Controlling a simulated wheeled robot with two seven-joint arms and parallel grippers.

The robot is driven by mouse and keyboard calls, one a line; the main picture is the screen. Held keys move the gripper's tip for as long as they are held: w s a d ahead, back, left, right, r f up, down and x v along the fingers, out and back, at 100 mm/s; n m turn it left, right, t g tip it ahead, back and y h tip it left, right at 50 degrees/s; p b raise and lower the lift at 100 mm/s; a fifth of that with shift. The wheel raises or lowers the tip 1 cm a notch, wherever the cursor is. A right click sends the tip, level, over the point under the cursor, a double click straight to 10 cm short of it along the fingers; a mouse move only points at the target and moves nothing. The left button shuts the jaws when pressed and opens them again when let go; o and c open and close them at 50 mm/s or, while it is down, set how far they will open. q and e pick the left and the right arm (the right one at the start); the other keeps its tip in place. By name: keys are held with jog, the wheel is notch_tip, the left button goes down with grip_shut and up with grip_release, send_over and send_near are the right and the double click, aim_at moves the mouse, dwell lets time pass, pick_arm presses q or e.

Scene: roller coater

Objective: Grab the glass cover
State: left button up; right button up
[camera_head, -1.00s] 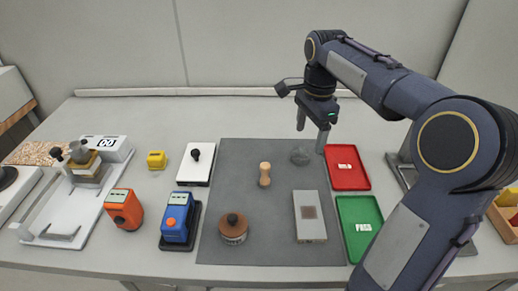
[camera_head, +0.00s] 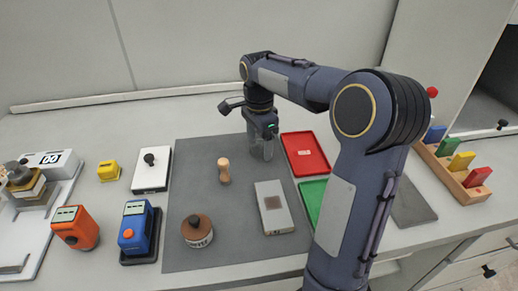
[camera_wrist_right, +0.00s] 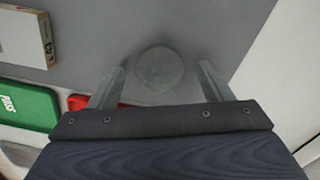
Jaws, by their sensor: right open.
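The glass cover (camera_wrist_right: 158,66) is a clear, round, see-through piece on the grey mat (camera_head: 215,258). In the right wrist view it lies between and just beyond my two fingers. My right gripper (camera_wrist_right: 161,84) is open, with one finger on each side of the cover and a gap to both. In the head view my right gripper (camera_head: 260,152) points down at the mat's far right corner and largely hides the cover (camera_head: 256,153). My left gripper is not in view.
A red tray (camera_head: 322,166) and a green tray (camera_head: 311,190) lie right of the mat. A wooden-handled piece (camera_head: 224,170), a grey block (camera_head: 274,207) and a brown-lidded jar (camera_head: 197,231) stand on the mat. Orange and blue devices (camera_head: 137,230) are at left.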

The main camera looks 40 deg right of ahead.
jog(key=c, duration=1.1)
jog(key=shift+r, duration=0.1)
